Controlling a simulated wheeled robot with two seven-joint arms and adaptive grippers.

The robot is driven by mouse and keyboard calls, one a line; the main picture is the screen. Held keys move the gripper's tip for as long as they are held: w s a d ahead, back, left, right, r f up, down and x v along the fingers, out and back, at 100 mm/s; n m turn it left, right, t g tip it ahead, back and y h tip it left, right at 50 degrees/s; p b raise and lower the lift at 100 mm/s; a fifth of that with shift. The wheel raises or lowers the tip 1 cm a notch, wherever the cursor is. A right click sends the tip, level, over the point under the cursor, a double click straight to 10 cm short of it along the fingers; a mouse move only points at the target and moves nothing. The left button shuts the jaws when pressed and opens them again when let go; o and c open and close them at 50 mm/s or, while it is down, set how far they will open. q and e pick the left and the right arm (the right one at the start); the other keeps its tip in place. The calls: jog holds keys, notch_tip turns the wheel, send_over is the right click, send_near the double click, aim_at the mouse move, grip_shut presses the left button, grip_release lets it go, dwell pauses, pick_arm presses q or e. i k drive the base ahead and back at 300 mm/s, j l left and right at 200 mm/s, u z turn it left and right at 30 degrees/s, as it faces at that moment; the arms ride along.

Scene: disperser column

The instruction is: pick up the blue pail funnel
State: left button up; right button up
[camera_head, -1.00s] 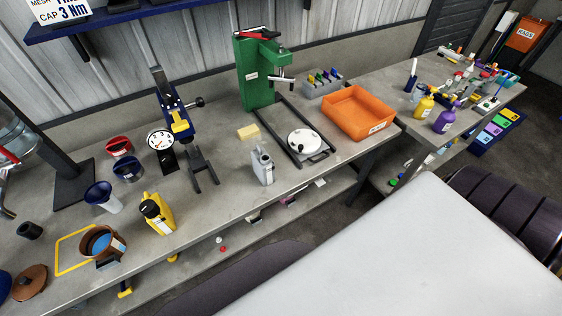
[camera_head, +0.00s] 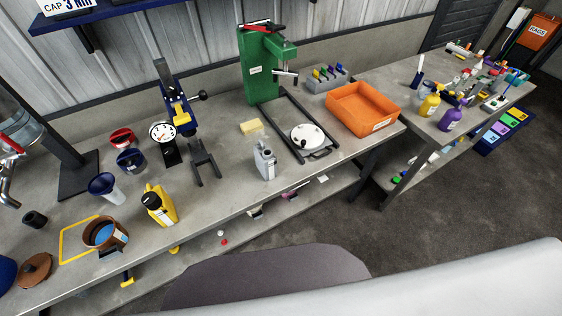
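The blue pail funnel (camera_head: 103,187) is on the bench at the left, a dark blue cone with a pale, whitish spout part pointing toward the lower right. It appears tilted.
A red cup (camera_head: 123,139) and a dark blue cup (camera_head: 130,161) stand behind the funnel. A round dial gauge (camera_head: 162,131), a grey bottle (camera_head: 265,160) and an orange tray (camera_head: 362,107) are farther right. A black cylinder (camera_head: 35,219) lies left. Bare bench surrounds the funnel closely.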

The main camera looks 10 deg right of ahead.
aim_at(103, 184)
jog(key=u, duration=1.5)
jog(key=j+z, duration=0.15)
jog(key=j, duration=1.05)
